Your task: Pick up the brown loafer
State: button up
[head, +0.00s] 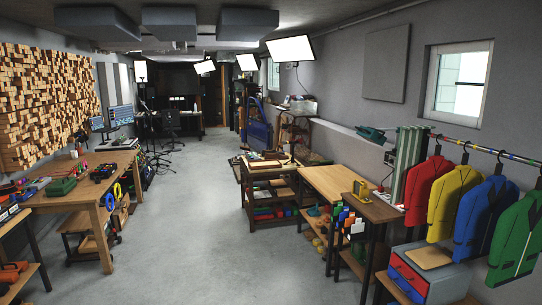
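I cannot make out the brown loafer in the head view. Many items on the tables and lower shelves are too small to tell apart, and parts of the shelves are hidden. My gripper is not in view.
Bare grey floor (190,230) runs down the middle. A cluttered wooden table (95,185) stands at left. At right are a dark workbench (268,190), a wooden table (340,184) and a rail (480,145) with colored jackets (428,188). A blue car door (257,124) stands farther back.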

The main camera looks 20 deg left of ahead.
aim_at(276, 155)
jog(key=u, duration=0.1)
jog(key=i, duration=2.1)
jog(key=u, duration=0.4)
jog(key=i, duration=2.15)
jog(key=u, duration=0.7)
jog(key=i, duration=2)
jog(key=u, duration=0.65)
jog(key=i, duration=1.75)
jog(key=u, duration=0.25)
jog(key=k, duration=0.8)
jog(key=u, duration=0.15)
